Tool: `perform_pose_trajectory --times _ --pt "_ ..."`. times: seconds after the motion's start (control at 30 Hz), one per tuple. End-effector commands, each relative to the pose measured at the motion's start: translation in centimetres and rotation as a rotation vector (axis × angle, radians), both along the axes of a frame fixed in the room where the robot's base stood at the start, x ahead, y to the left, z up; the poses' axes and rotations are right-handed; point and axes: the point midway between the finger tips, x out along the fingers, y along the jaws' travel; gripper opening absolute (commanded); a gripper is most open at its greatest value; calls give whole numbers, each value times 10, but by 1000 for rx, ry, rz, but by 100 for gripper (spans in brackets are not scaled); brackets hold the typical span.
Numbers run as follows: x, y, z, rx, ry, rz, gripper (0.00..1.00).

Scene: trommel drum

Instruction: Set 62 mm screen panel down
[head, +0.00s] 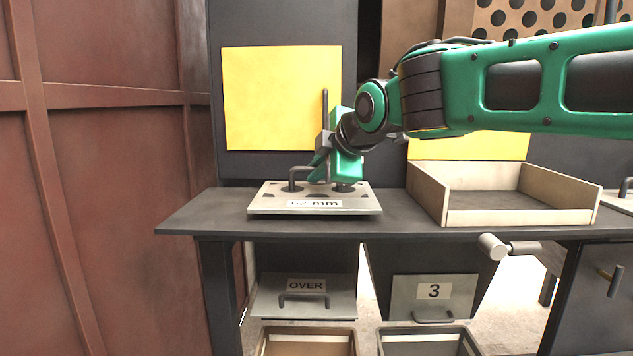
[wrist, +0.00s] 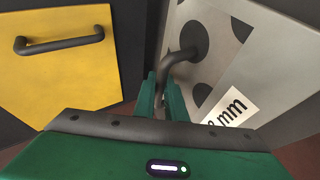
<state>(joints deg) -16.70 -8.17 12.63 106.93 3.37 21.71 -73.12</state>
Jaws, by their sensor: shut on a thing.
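The 62 mm screen panel (head: 265,207) is a light grey plate with dark round holes, a bent dark handle and a white label, whose start is partly hidden in the head view. It lies about flat at the left part of the dark table (head: 190,218); I cannot tell whether it touches the top. My gripper (head: 318,172) is over the panel, pointing down. In the wrist view, the fingers (wrist: 162,98) are shut on the handle (wrist: 177,62) of the panel (wrist: 245,55). Part of the handle is hidden by the fingers.
An open pale tray (head: 518,216) stands on the table to the right. A yellow panel (head: 270,100) with a dark handle rises behind. A rust-red wall (head: 100,180) is at the left. Bins marked OVER (head: 305,305) and 3 (head: 410,300) are below.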

Motion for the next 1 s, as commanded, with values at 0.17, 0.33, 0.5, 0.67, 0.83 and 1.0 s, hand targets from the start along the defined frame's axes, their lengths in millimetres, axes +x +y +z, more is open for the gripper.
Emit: perform_pose_trajectory --times 0.17,0.33,0.5,0.67,0.83,1.0 --pt "0 0 -17 1 -3 0 0" --pt "0 0 -17 1 -3 -1 0" --pt "0 0 -18 -1 0 -1 29" --pt "0 0 -18 0 0 -1 29" --pt "-4 -3 -14 0 -2 -1 29" --pt "-23 -12 -1 1 -4 -3 29"
